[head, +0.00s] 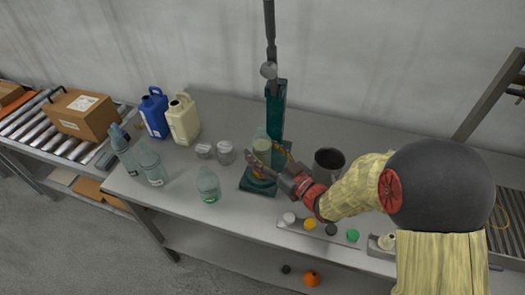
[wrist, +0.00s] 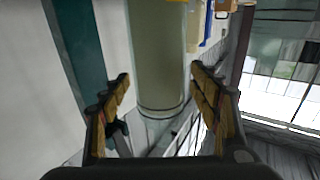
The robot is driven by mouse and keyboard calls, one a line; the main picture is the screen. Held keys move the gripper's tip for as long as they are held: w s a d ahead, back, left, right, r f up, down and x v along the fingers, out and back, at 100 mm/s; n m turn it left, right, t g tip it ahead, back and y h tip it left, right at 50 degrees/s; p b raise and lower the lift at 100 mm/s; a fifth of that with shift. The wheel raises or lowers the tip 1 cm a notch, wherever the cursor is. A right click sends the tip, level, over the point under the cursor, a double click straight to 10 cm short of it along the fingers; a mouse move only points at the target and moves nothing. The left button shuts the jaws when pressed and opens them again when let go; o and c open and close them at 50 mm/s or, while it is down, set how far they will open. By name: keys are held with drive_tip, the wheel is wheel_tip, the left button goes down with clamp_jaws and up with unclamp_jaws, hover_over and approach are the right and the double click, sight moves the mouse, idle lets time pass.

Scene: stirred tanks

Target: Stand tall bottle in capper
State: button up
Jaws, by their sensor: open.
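The capper (head: 276,112) is a teal stand with a tall column and a dark arm above, on the grey table. The tall bottle (head: 262,151), pale green and translucent, stands upright in front of the column, over the capper's base. My gripper (head: 264,165) reaches in from the right around the bottle's lower part. In the wrist view the bottle (wrist: 160,60) is between the two spread fingers of my gripper (wrist: 161,80), with gaps on both sides. The teal column (wrist: 78,50) is at the left there. The bottle's contact with the base is partly hidden by my gripper.
Several clear bottles (head: 208,185) stand at the table's left, with a blue jug (head: 154,113) and a cream jug (head: 184,119) behind. Two small jars (head: 225,152) are left of the capper. A dark mug (head: 328,163) and a strip of caps (head: 320,230) are at the right.

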drive_tip(key=shift+r, duration=0.2)
drive_tip(key=shift+s+d+p, duration=0.2)
drive_tip(key=shift+d+p, duration=0.05)
drive_tip(key=shift+p, duration=0.05)
drive_tip(key=p+v, duration=0.2)
drive_tip(key=v, duration=0.9)
drive_tip(key=shift+s, duration=0.2)
drive_tip(key=w+d+r+m+h, duration=0.2)
drive_tip(key=w+d+r+h, duration=0.2)
drive_tip(key=w+d+h, duration=0.25)
drive_tip(key=s+d+r+m+g+h, duration=0.2)
drive_tip(key=s+d+r+h, duration=0.1)
drive_tip(key=d+r+h, duration=0.3)
drive_tip(key=s+a+r+m+g, duration=0.1)
drive_tip(key=s+m+g, duration=0.1)
drive_tip(key=s, duration=0.9)
drive_tip(key=s+a+r+m+g+y, duration=0.1)
drive_tip(key=s+g, duration=0.3)
drive_tip(key=s, duration=0.7)
drive_tip(key=shift+a+r+m, duration=0.4)
drive_tip(key=shift+a+r, duration=0.35)
